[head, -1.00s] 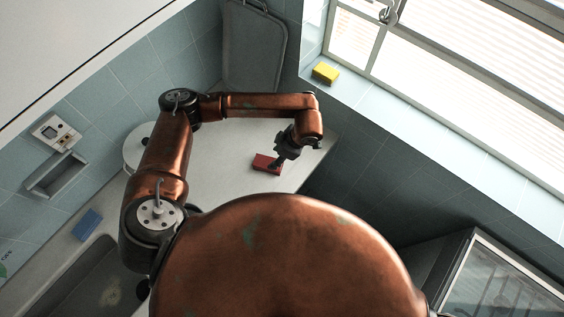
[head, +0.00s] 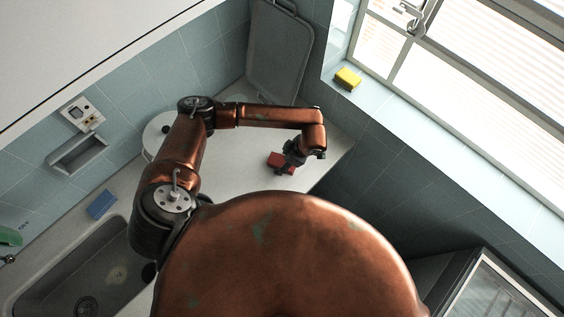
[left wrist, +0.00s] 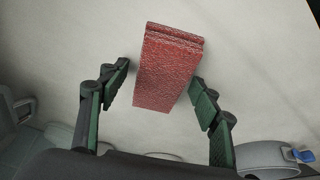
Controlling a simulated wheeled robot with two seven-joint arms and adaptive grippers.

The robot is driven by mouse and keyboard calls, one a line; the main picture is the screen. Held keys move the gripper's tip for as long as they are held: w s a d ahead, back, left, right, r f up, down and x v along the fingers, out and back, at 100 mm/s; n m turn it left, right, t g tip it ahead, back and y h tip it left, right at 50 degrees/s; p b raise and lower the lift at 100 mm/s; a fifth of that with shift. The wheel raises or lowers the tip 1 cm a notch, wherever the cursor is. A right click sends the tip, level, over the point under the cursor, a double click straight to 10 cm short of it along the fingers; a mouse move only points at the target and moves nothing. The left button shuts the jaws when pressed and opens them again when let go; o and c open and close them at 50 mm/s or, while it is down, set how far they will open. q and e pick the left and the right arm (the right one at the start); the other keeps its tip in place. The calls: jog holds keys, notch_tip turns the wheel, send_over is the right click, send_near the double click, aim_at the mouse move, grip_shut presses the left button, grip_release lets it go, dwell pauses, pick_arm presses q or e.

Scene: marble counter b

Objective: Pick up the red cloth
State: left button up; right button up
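The red cloth (head: 277,161) is a folded, block-like piece lying on the pale counter. My left gripper (head: 291,158) is right at the cloth in the head view and covers part of it. In the left wrist view the cloth (left wrist: 167,68) lies between and just beyond the two spread green-and-black fingers of my left gripper (left wrist: 160,92). There is a gap on each side, so the gripper is open and empty. My right gripper is in neither view.
A blue sponge (head: 101,204) lies by the sink (head: 75,275) at the left. A yellow sponge (head: 348,78) sits on the window ledge. A grey tray (head: 278,55) leans at the back wall. Bare counter (head: 318,165) surrounds the cloth.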

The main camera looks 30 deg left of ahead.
pick_arm(q)
jog(key=c, duration=1)
jog(key=shift+r, duration=0.1)
